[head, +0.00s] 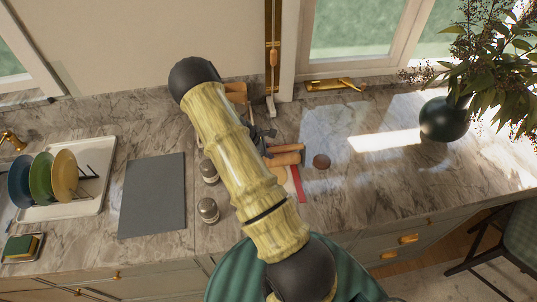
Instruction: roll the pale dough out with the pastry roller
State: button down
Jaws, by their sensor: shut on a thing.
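My gripper (265,133) is the dark part just right of my arm, over the middle of the counter, and is partly hidden by the arm. It is shut on the tan wooden pastry roller (286,157), which lies across the counter to the right of the arm. The grip itself is hard to see. A pale patch (291,182) shows below the roller, beside a red strip; I cannot tell if it is the dough. My arm hides what lies to its left there.
Two shakers (208,211) stand left of my arm. A grey board (152,196) and a plate rack tray (103,205) are farther left. A dark vase (444,120) stands at right. The counter between is clear.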

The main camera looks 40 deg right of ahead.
jog(key=shift+s+f, duration=0.15)
jog(key=shift+s+a+b, duration=0.25)
jog(key=shift+s+a, duration=0.2)
jog(key=shift+s, duration=0.35)
jog(key=shift+s+a+b, duration=0.25)
jog(key=shift+s+a, duration=0.15)
jog(key=shift+s, duration=0.4)
jog(key=shift+s+a, duration=0.15)
jog(key=shift+s, duration=0.2)
jog(key=shift+s+a+r+b, duration=0.1)
jog(key=shift+s+a+b, duration=0.25)
jog(key=shift+s, duration=0.35)
jog(key=shift+s+a+r+b, duration=0.1)
jog(key=shift+s+a+b, duration=0.2)
jog(key=shift+s, duration=0.35)
jog(key=shift+s+a+r+b, duration=0.1)
jog(key=shift+s+a+b, duration=0.2)
jog(key=shift+s, duration=0.4)
notch_tip(320, 180, up, 7)
jog(key=p, duration=0.5)
jog(key=shift+p, duration=0.35)
